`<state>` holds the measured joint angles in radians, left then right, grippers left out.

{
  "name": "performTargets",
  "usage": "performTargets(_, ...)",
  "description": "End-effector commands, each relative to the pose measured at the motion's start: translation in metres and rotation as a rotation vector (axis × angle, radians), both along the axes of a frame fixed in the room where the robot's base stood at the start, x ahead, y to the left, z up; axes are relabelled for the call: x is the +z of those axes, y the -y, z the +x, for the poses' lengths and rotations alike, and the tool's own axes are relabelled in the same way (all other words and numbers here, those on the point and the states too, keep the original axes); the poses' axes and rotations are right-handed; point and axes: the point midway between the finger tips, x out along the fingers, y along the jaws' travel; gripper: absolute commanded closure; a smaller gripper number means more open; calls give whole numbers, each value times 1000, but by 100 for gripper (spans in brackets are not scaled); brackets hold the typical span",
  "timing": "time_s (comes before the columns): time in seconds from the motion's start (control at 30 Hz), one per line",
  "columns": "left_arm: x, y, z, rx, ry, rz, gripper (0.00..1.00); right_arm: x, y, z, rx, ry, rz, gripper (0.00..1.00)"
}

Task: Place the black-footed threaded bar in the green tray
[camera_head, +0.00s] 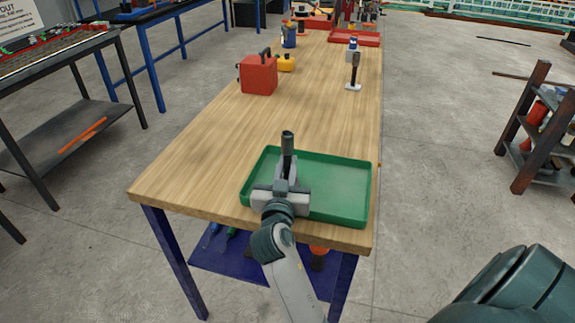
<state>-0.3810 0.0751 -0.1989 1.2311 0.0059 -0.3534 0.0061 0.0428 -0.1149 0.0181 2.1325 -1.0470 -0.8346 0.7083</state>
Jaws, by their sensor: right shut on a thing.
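The green tray (340,166) lies near the front right edge of the wooden table. My right gripper (284,182) is over the left part of the tray and is shut on a dark, upright bar (288,143), which I take to be the black-footed threaded bar. Only the bar's upper part shows clearly above the fingers. Its lower end is hidden by the gripper, so I cannot tell whether it touches the tray floor. The rest of the tray looks empty. My left gripper is not in view.
A similar dark bar with a white foot (354,72) stands further back on the wooden table (200,150). A red box (258,74) and a yellow object (286,62) stand at the back left. The table's middle is clear. A dark shelf (532,130) stands right.

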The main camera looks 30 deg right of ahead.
Motion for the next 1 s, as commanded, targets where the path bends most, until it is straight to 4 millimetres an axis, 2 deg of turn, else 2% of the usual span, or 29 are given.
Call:
performTargets(0.27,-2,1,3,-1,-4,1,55,0,0,0,0,4,-1,100)
performTargets(0.3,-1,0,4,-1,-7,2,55,-2,0,0,-1,1,1,80)
performTargets(0.37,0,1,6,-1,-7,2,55,-2,0,0,-1,0,0,66)
performTargets(0.6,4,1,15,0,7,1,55,-2,0,0,-1,0,0,66)
performTargets(0.87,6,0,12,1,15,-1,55,1,0,0,0,0,0,66)
performTargets(1.0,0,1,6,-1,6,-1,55,0,1,1,0,-1,1,66)
